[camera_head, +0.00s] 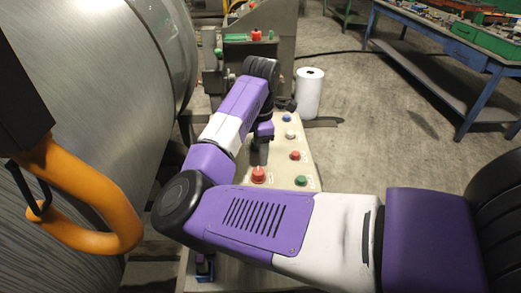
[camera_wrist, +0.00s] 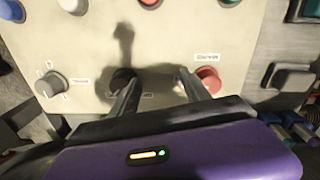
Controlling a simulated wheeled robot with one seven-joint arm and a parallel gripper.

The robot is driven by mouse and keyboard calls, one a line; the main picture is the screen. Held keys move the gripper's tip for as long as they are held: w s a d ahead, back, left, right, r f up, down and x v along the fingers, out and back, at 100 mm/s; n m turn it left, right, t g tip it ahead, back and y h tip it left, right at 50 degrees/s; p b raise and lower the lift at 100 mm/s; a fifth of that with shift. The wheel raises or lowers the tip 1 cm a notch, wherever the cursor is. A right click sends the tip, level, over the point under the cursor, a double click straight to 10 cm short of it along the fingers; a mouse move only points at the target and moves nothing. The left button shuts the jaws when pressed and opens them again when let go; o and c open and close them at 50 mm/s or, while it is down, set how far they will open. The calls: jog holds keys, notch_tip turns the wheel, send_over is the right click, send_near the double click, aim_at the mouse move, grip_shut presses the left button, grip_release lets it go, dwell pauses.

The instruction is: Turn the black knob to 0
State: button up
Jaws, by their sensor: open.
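Nothing shows between the fingers but bare panel. In the head view, my gripper (camera_head: 259,150) hangs over the panel (camera_head: 277,150), and the black knob cannot be made out there.
A red knob (camera_wrist: 208,79) is behind the right finger. Coloured buttons line the panel's other side. A large metal roll (camera_head: 90,60) stands close on the left in the head view.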

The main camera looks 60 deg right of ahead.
jog(key=shift+f, duration=0.35)
grip_shut()
dwell(0.8)
dwell(0.4)
grip_release()
jog(key=shift+r, duration=0.1)
jog(key=s+a+r+b, duration=0.1)
jog(key=s+a+r, duration=0.3)
jog(key=r, duration=0.3)
jog(key=shift+a+r, duration=0.35)
jog(key=shift+a, duration=0.15)
